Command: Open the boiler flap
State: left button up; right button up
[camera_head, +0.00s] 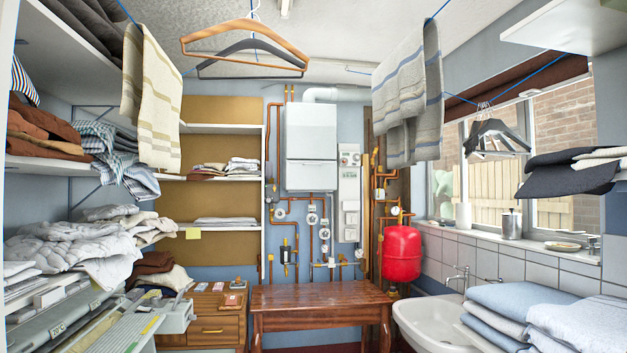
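The boiler (312,132) is a white box on the back wall, above the wooden table. The lower panel below the seam, which looks like the flap (312,175), appears flush and closed. Copper pipes and gauges hang under the boiler. Neither of my grippers shows in the head view.
A wooden table (320,298) stands under the boiler. A red tank (401,254) hangs right of the pipes. A white sink (428,318) and folded towels (520,300) are at the right. The ironer (80,318) is at the lower left. Hangers (247,38) and towels hang overhead.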

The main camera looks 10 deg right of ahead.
aim_at(300, 174)
jog(key=z, duration=0.35)
jog(key=i, duration=3.8)
